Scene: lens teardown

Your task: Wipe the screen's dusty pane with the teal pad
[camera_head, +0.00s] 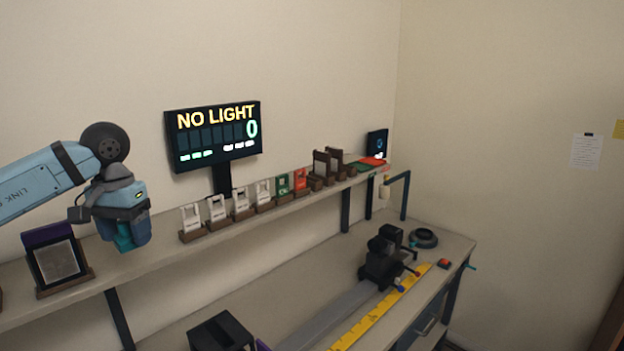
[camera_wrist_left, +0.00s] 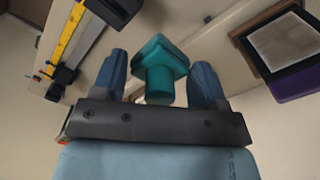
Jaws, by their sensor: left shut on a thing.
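My left gripper (camera_head: 120,215) is shut on the teal pad (camera_head: 125,242) and holds it above the shelf, to the right of the framed screen. In the left wrist view the teal pad (camera_wrist_left: 160,68) sits between the two blue fingers of the left gripper (camera_wrist_left: 163,85). The dusty pane (camera_head: 58,262) is a greyish square in a dark frame, the screen (camera_head: 39,270), standing in a brown holder on the shelf. The pane also shows in the left wrist view (camera_wrist_left: 285,40), at the upper right, apart from the pad. My right gripper is not in view.
A row of small cards (camera_head: 241,202) in brown holders stands on the shelf (camera_head: 165,258) to the right. A dark display (camera_head: 213,135) reading "NO LIGHT" is behind them. Below is a bench with a black device (camera_head: 382,262), a yellow ruler (camera_head: 375,315) and a black box (camera_head: 220,333).

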